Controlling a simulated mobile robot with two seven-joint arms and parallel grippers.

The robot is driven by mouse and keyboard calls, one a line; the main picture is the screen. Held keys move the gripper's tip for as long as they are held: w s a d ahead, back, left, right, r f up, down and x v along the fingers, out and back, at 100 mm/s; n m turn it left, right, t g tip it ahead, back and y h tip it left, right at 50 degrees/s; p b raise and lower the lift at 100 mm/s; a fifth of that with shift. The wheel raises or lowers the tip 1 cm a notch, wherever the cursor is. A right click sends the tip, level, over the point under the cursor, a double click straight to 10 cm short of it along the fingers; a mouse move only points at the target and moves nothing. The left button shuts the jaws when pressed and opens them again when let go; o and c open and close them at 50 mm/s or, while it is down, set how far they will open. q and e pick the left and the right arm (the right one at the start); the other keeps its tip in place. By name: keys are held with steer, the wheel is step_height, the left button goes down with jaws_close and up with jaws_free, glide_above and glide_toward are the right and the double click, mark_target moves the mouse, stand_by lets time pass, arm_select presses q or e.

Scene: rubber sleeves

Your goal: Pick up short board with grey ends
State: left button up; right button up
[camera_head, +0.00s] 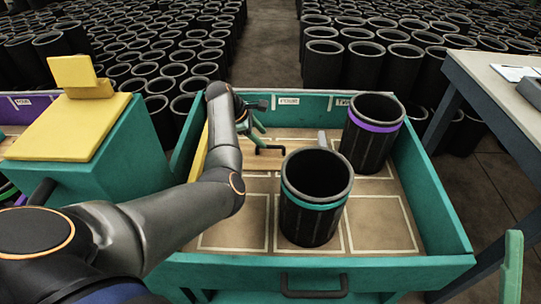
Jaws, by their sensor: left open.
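A light wooden board (290,158) lies across the far part of the teal tray (330,268), in front of its back wall. A small grey piece (322,139) shows near its right end; I cannot tell whether it belongs to the board. My left gripper (264,140) is open, close over the board's left part. My arm and gripper hide the board's left end. I cannot tell whether the fingers touch it. My right gripper is not in view.
A black sleeve with a teal band (310,225) stands mid-tray, and one with a purple band (368,145) stands behind it, right. A yellow board (199,152) lines the left wall. A table (500,80) stands right. A narrow green upright (512,268) shows lower right.

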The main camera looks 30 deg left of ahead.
mark_target(269, 146)
arm_select(q)
steer(key=shift+x, duration=0.85)
steer(key=b+x, duration=0.3)
steer(key=x, duration=0.1)
steer(key=shift+a+b, duration=0.3)
steer(key=shift+a, duration=0.05)
steer(key=shift+w+d+f+b, duration=0.15)
steer(key=shift+w+f+b, duration=0.15)
steer(key=shift+f, duration=0.2)
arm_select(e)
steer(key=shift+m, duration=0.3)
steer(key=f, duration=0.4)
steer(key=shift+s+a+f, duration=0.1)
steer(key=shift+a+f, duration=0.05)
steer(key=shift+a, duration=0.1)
arm_select(q)
jaws_close()
